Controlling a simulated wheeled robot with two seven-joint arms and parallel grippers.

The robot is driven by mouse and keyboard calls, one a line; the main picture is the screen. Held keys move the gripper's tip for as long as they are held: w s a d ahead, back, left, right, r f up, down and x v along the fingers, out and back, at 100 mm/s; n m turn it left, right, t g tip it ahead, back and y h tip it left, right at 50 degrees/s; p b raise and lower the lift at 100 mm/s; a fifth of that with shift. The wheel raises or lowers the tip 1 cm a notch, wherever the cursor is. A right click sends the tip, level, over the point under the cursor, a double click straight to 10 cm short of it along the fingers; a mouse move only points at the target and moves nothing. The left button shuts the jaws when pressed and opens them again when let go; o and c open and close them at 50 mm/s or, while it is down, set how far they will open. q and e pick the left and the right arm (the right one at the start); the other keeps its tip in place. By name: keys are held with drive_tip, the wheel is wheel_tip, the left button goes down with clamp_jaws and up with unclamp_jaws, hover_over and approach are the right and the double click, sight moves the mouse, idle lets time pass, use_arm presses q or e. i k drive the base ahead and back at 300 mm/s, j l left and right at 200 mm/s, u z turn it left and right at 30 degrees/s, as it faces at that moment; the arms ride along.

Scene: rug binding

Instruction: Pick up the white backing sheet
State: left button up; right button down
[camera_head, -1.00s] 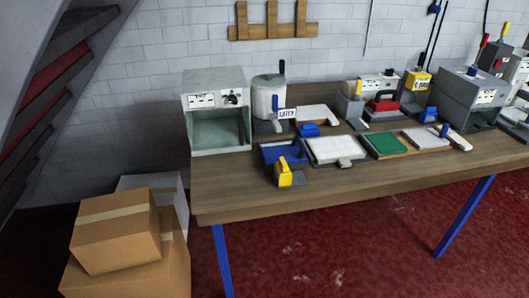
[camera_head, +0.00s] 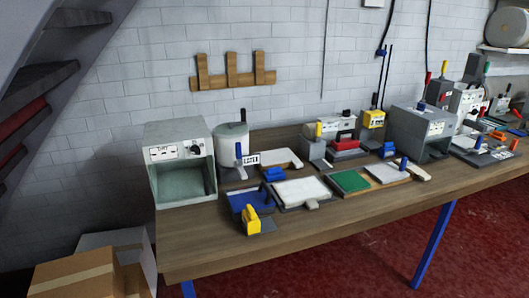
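A white flat sheet (camera_head: 300,190) lies on a dark tray or board near the middle of the wooden workbench, and it looks like the white backing sheet. A second pale, greyish-white flat piece (camera_head: 385,173) lies further right, beside a green panel (camera_head: 351,181). I cannot tell for certain which of the two is the backing sheet. Neither of my grippers is in view.
A blue tray (camera_head: 240,205) with a yellow-handled tool (camera_head: 252,221) sits left of the white sheet. A grey open-fronted box machine (camera_head: 180,165) stands at the bench's left end. Other machines line the back. Cardboard boxes (camera_head: 75,275) are on the floor at left.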

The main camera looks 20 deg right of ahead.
sight(281, 155)
drive_tip(key=z, duration=1.6)
drive_tip(key=i+j, duration=0.2)
drive_tip(key=i, duration=0.3)
drive_tip(key=i+j, duration=0.15)
drive_tip(key=i, duration=0.35)
